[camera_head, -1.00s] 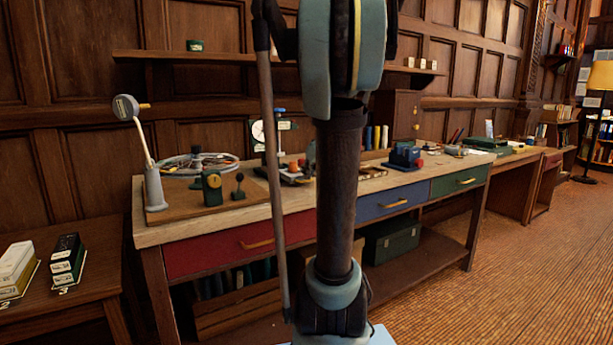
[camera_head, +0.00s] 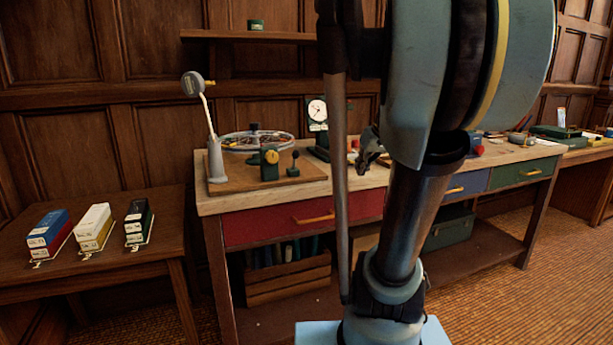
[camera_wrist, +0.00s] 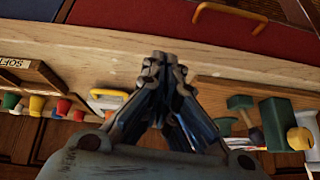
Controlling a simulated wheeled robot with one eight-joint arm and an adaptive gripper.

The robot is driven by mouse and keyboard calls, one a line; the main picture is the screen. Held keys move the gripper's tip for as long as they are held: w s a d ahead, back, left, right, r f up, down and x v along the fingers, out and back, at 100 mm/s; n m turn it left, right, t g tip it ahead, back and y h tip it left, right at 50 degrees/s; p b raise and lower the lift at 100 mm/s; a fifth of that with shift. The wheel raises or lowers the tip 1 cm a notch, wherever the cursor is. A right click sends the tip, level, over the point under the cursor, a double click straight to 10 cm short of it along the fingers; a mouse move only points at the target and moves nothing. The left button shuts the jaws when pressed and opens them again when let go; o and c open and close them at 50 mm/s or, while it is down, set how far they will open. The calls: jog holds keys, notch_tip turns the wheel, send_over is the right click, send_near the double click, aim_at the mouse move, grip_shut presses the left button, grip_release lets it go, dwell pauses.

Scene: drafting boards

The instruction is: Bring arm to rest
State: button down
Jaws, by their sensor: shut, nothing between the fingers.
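My gripper (camera_head: 370,150) shows in the head view as a dark claw beside my arm, over or in front of the long workbench (camera_head: 262,203). Part of it is hidden behind my arm. In the wrist view my gripper (camera_wrist: 164,62) has its fingertips together with nothing between them. The pale bench edge (camera_wrist: 90,48) and a red drawer with a brass handle (camera_wrist: 231,15) lie beyond the fingertips in that view. I cannot tell the exact gap between gripper and bench. My arm stands nearly upright, leaning a little, in the right half of the head view.
A dial gauge on a stand (camera_head: 214,160), a wire coil (camera_head: 232,140) and a dial instrument (camera_head: 318,115) stand on the bench. A low side table (camera_head: 90,268) at left holds boxes, one blue (camera_head: 50,232). The carpet (camera_head: 500,290) at right is clear.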

jog(key=s+a+f+m+g+h, duration=0.2)
jog(key=s+f+m+g, duration=0.1)
jog(key=s+f, duration=1.5)
jog(key=s, duration=0.4)
jog(key=shift+f+g+h, duration=0.3)
jog(key=shift+f+g, duration=0.1)
jog(key=shift+s, duration=0.1)
jog(key=shift+w+f, duration=0.2)
jog(key=shift+w, duration=0.25)
